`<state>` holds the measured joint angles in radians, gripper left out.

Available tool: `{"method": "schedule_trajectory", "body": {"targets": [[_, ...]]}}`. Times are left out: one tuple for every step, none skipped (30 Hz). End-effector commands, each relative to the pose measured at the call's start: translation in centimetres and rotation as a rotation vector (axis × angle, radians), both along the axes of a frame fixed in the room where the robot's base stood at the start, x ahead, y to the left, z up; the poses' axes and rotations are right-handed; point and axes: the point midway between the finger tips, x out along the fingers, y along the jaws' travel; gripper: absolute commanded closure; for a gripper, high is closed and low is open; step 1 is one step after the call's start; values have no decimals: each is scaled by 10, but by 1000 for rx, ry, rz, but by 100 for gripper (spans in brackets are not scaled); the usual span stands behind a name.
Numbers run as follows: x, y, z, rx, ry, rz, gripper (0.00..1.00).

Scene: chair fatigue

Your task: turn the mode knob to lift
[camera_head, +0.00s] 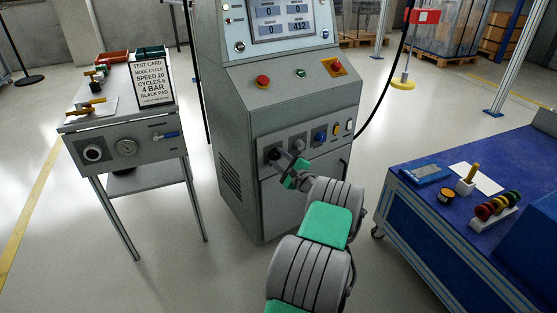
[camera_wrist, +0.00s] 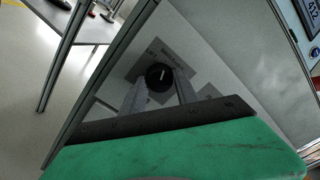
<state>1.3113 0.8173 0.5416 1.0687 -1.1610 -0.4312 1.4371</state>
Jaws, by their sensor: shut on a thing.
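The mode knob (camera_wrist: 159,76) is a round black knob with a white pointer line, on a grey plate on the console front. In the wrist view it sits between the two fingers of my gripper (camera_wrist: 160,88), which is shut on it.
A test card (camera_head: 152,84) stands on the left bench. A blue cart (camera_head: 425,205) stands close on the right.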

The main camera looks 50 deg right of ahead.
Motion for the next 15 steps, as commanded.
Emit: {"method": "schedule_trajectory", "body": {"targets": [[0, 0, -2, -22, 7, 0, 100], [0, 0, -2, -39, 13, 0, 100], [0, 0, -2, -62, 21, 0, 100], [0, 0, -2, -82, 28, 0, 100], [0, 0, -2, -101, 34, 0, 100], [0, 0, -3, -130, 44, 0, 100], [0, 0, -3, -153, 52, 0, 100], [0, 0, -3, -175, 59, 0, 100], [0, 0, -3, -206, 70, -1, 100], [0, 0, -3, -230, 78, -1, 100], [0, 0, -3, -254, 86, -1, 100], [0, 0, -3, -285, 97, -1, 100], [0, 0, -3, -308, 105, -1, 100], [0, 0, -3, -331, 112, -1, 100], [0, 0, -3, -360, 122, -1, 100]]}}
